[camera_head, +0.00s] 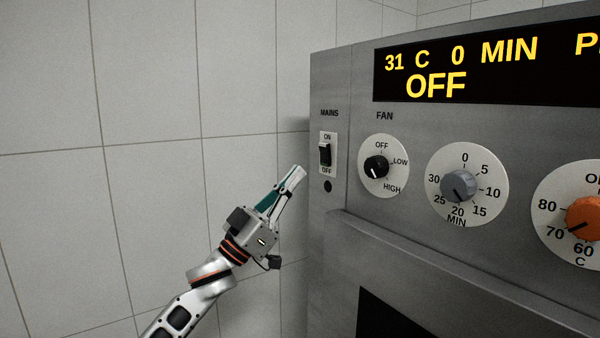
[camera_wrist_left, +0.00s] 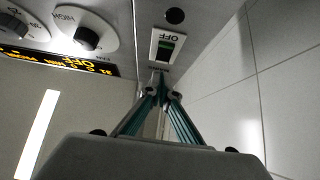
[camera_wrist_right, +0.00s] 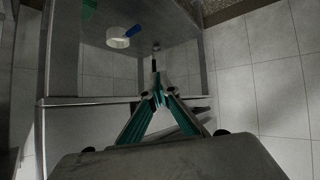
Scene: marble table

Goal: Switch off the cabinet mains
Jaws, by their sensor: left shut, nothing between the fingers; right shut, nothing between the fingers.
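The mains switch (camera_head: 325,155) is a black rocker in a white plate at the left end of the grey cabinet front, with ON above and OFF below. It also shows upside down in the left wrist view (camera_wrist_left: 166,47), with a green strip near its OFF label. I cannot tell for certain which way the rocker is tipped. My left gripper (camera_head: 298,172) is shut and empty, below and left of the switch, and appears apart from it. My right gripper (camera_wrist_right: 158,92) is shut and empty; it is outside the head view.
The cabinet display (camera_head: 470,65) reads 31 C, 0 MIN and OFF. The fan knob (camera_head: 376,167), grey minute knob (camera_head: 458,186) and orange temperature knob (camera_head: 584,216) are right of the switch. A ledge (camera_head: 420,245) juts out below. A white ring (camera_wrist_right: 118,38) shows in the right wrist view.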

